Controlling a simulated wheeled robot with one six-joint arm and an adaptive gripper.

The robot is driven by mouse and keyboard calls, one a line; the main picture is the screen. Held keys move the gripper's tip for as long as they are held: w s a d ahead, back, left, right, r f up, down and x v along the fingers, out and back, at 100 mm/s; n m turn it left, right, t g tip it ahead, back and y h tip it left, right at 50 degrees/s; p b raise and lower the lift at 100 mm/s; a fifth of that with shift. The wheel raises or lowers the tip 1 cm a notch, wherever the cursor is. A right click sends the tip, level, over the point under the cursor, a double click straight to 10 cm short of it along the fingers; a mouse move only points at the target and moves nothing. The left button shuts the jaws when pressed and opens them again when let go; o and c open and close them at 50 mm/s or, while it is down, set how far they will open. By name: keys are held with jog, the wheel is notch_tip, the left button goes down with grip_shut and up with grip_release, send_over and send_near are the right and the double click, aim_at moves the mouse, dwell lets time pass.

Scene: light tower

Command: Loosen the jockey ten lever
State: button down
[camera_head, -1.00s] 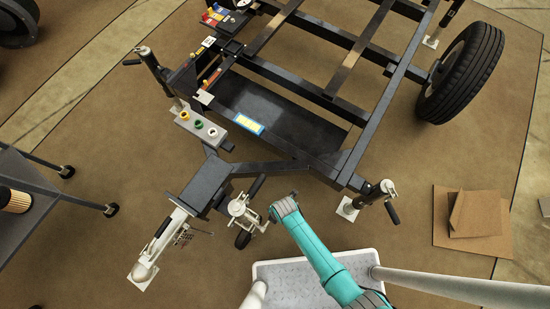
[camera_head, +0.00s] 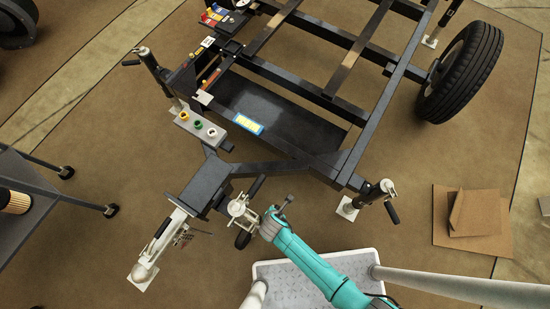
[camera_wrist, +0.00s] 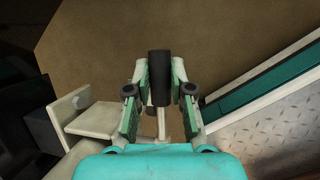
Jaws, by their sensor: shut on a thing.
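The jockey wheel assembly (camera_head: 238,208) stands beside the trailer's drawbar in the head view, with a pale clamp and a small black wheel (camera_head: 243,239). My gripper (camera_wrist: 160,78) is right beside the clamp; in the head view my teal wrist hides its fingers and the lever. In the wrist view the two fingers stand on either side of a dark rounded piece (camera_wrist: 159,77), shut on what seems to be the lever. A pale thin stem (camera_wrist: 161,124) shows below it between the fingers. The lever's exact angle cannot be told.
The coupling head (camera_head: 145,272) and drawbar box (camera_head: 207,184) lie left of the clamp. A black crank handle (camera_head: 257,187) rises close to my wrist. A corner jack (camera_head: 377,194) stands to the right. Brown floor is clear between the jack and my arm.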

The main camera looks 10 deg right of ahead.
jog(key=shift+s+a+r+t+h, duration=0.15)
jog(key=shift+r+t+h, duration=0.55)
jog(key=shift+r+t, duration=0.2)
jog(key=c, duration=1)
grip_release()
